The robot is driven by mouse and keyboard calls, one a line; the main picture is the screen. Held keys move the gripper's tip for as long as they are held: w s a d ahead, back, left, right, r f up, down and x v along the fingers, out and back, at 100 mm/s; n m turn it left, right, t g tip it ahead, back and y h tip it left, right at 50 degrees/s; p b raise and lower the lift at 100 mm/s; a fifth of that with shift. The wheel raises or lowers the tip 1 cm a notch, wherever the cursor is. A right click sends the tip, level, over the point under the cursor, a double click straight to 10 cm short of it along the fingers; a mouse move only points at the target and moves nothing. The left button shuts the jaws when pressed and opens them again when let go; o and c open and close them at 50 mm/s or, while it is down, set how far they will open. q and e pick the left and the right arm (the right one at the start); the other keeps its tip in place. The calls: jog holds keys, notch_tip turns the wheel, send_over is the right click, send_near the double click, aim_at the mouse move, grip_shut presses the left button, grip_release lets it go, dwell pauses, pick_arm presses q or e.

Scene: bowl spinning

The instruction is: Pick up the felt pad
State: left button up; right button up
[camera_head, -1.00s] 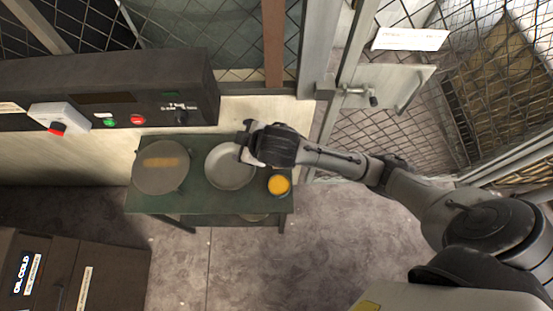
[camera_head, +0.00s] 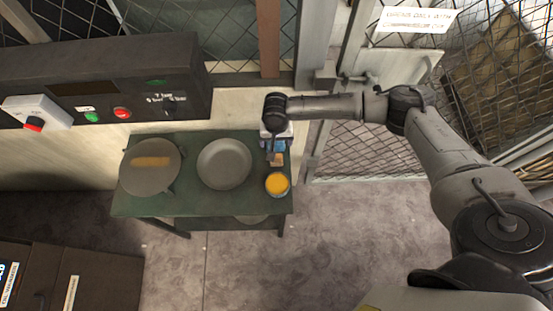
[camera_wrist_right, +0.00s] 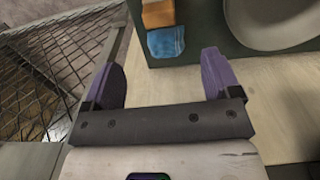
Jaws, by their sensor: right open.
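A soft-looking blue pad (camera_wrist_right: 166,42) and a tan-orange block (camera_wrist_right: 158,13) lie side by side at the edge of the green table; I cannot tell for sure which is the felt pad. In the head view the tan block (camera_head: 277,160) shows just below my right gripper (camera_head: 277,147), which partly hides the blue pad. In the wrist view my right gripper (camera_wrist_right: 162,75) is open and empty, with purple fingers apart. The blue pad lies just beyond the fingertips, between their lines, and does not appear touched. My left gripper is not in view.
A grey bowl (camera_head: 224,164) and a round grey disc (camera_head: 150,172) with a yellow-brown bar rest on the green table (camera_head: 205,203). A jar of yellow stuff (camera_head: 277,184) stands close by the tan block. A control panel (camera_head: 120,95) and wall are behind.

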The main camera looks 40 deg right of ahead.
aim_at(276, 159)
notch_tip(276, 159, down, 8)
jog(key=shift+r+b, duration=0.2)
jog(key=shift+b, duration=0.2)
jog(key=shift+s+f+b, duration=0.15)
jog(key=shift+f+b, duration=0.15)
jog(key=shift+f, duration=2.65)
jog(key=shift+c, duration=0.4)
jog(key=c, duration=1)
jog(key=shift+r, duration=0.15)
